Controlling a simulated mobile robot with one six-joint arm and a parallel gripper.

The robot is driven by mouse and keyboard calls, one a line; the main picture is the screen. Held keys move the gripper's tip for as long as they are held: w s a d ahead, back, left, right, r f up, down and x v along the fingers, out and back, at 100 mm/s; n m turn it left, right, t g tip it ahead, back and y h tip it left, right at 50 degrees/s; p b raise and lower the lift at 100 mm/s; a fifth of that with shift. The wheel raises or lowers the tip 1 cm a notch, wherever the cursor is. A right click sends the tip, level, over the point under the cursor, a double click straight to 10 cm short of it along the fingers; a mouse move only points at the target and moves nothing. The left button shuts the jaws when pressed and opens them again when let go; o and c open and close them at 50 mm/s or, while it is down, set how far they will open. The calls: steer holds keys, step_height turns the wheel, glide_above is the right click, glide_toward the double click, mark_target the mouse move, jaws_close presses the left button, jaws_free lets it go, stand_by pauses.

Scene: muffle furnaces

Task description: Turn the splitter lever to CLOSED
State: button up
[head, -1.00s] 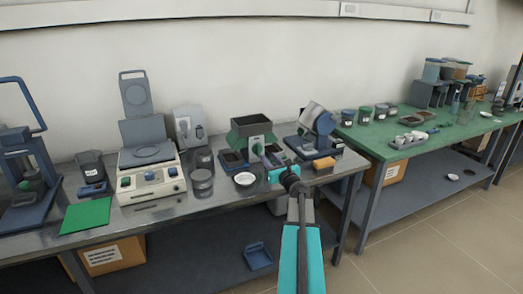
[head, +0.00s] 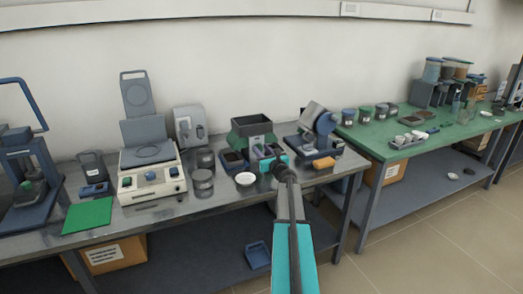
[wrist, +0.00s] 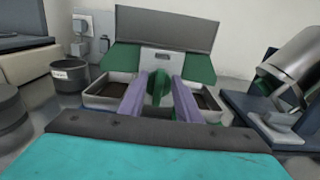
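The splitter (head: 252,143) stands on the grey metal bench, a green body with a dark open hopper on top. In the wrist view its hopper (wrist: 165,25) spans the upper middle. Its lever (wrist: 158,86), a green rounded handle, shows upright at the front centre, below a light plate with a slot. My gripper (wrist: 161,82) points at the splitter's front, its two purple fingers apart on either side of the lever. I cannot tell whether they touch it. In the head view my gripper (head: 268,152) covers part of the splitter's front, and the lever's marks are unreadable.
Receiving pans (wrist: 107,91) flank the lever. A blue-based machine with a tilted drum (head: 318,122) stands close on the right. A white dish (head: 245,179) and grey jars (head: 203,181) are to the left. An orange block (head: 324,163) lies at the front right.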

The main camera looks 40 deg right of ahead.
steer(key=shift+w+d, duration=0.1)
steer(key=shift+w, duration=0.2)
steer(key=shift+c, duration=0.3)
jaws_close()
